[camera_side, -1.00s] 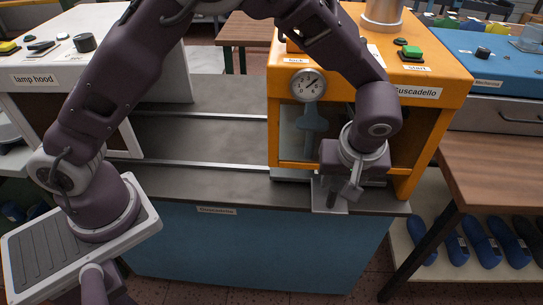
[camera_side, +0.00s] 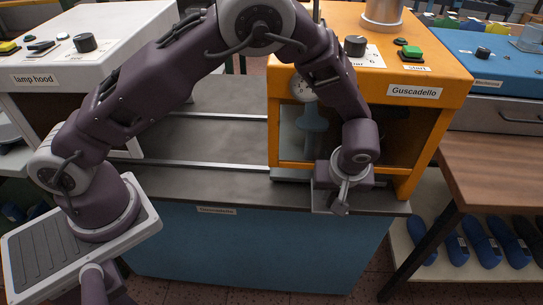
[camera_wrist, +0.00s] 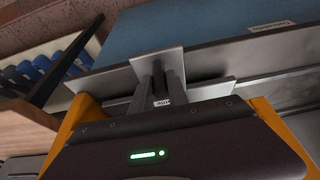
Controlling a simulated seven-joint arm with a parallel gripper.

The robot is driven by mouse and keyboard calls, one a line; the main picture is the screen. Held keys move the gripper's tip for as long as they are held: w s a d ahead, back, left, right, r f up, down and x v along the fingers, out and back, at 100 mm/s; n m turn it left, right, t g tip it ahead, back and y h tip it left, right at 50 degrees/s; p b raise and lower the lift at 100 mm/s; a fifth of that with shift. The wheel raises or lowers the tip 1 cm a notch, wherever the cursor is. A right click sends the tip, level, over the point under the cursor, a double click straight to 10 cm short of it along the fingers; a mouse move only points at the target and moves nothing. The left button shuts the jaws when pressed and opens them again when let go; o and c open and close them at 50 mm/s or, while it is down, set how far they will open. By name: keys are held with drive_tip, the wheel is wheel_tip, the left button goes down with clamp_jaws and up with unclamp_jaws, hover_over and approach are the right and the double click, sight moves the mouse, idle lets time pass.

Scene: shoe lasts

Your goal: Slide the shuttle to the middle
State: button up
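The shuttle appears as a grey metal plate (camera_side: 321,201) at the front foot of the orange Guscadello machine (camera_side: 414,92), at the right end of the rails (camera_side: 205,165). In the wrist view a grey upright plate (camera_wrist: 150,64) stands at the bench edge, with a small partly hidden label below it. My gripper (camera_side: 342,202) points down at this plate, its fingers right at it. In the wrist view the fingers (camera_wrist: 160,82) overlap the plate. I cannot tell whether they grip it or only touch it.
The white lamp hood machine (camera_side: 52,78) stands at the left end of the rails. The dark bench top between the machines is clear. A wooden table (camera_side: 495,170) and blue shoe lasts (camera_side: 480,240) are at the right.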

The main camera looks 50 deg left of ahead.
clamp_jaws()
drive_tip(key=s+a, duration=0.6)
drive_tip(key=shift+s+a, duration=0.2)
drive_tip(key=s+a, duration=0.6)
drive_tip(key=shift+s+a, duration=0.2)
idle(0.3)
drive_tip(key=s+a, duration=0.2)
drive_tip(key=shift+s+a, duration=0.4)
